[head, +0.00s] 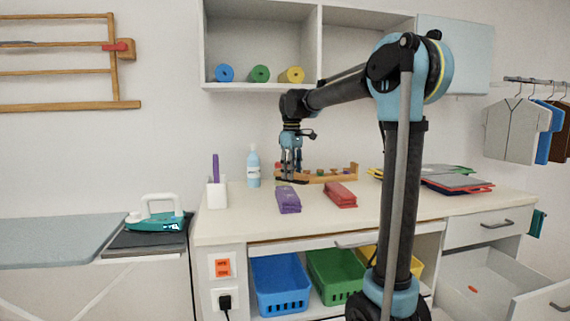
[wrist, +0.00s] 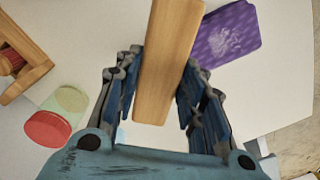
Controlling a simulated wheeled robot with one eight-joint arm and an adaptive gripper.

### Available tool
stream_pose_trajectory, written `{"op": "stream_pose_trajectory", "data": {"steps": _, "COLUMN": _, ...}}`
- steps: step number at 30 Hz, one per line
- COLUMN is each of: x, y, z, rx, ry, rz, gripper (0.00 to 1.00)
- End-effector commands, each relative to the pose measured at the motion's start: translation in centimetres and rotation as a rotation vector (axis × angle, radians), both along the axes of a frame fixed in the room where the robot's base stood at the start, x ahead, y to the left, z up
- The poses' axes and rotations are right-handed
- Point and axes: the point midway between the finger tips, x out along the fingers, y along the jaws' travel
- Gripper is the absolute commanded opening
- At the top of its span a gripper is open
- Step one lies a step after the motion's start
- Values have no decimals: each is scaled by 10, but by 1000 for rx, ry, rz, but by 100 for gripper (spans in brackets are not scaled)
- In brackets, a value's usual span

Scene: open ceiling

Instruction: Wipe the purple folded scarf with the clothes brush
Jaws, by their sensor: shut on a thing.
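The purple folded scarf (head: 288,199) lies flat on the white worktop; it also shows at the upper right of the wrist view (wrist: 228,34), with a pale pattern. My gripper (head: 291,174) is above the worktop, just behind the scarf in the head view. In the wrist view my gripper (wrist: 160,95) is shut on the wooden clothes brush (wrist: 168,60), one finger on each side. The brush is apart from the scarf in the wrist view. The brush's bristles are hidden from the wrist camera.
A red folded cloth (head: 340,195) lies right of the scarf. A wooden rack (head: 345,174) stands behind. A white holder (head: 216,194) and a bottle (head: 253,168) stand to the left. Flat folders (head: 455,181) lie at the right. The worktop's front is clear.

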Motion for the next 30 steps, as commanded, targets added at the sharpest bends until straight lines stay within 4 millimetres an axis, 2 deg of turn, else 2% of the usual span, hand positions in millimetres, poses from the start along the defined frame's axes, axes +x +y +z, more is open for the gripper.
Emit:
{"op": "stream_pose_trajectory", "data": {"steps": 16, "x": 0, "y": 2, "z": 49, "rx": 0, "ry": 0, "rz": 2, "gripper": 15}}
{"op": "stream_pose_trajectory", "data": {"steps": 30, "x": 0, "y": 0, "z": 53, "rx": 0, "ry": 0, "rz": -1, "gripper": 15}}
